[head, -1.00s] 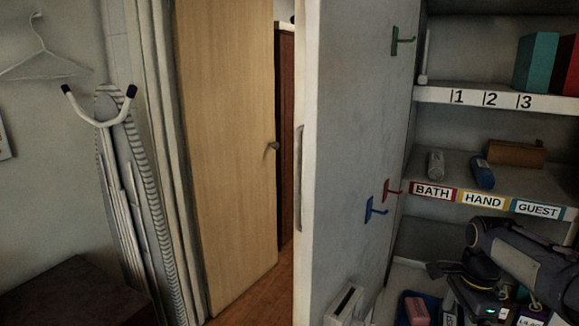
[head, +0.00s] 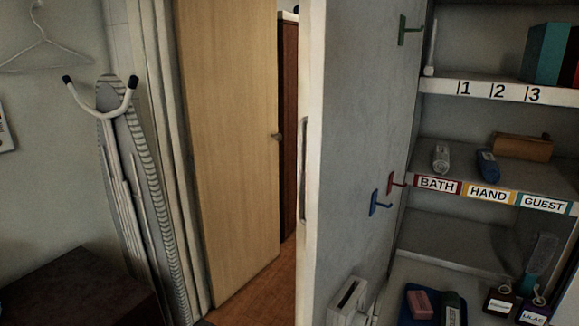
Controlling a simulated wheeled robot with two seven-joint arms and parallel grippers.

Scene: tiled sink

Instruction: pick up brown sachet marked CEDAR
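A dark brown sachet (head: 497,309) with a pale label and a loop on top stands at the bottom right, on the lowest shelf; its label is too small to read. A dark purple sachet (head: 535,312) with a label that reads LILAC and a similar loop stands just right of it, partly cut off by the picture's lower edge. Neither of my grippers is in the head view.
The labelled BATH, HAND, GUEST shelf (head: 488,193) hangs above. The cabinet door (head: 350,150) stands open at left.

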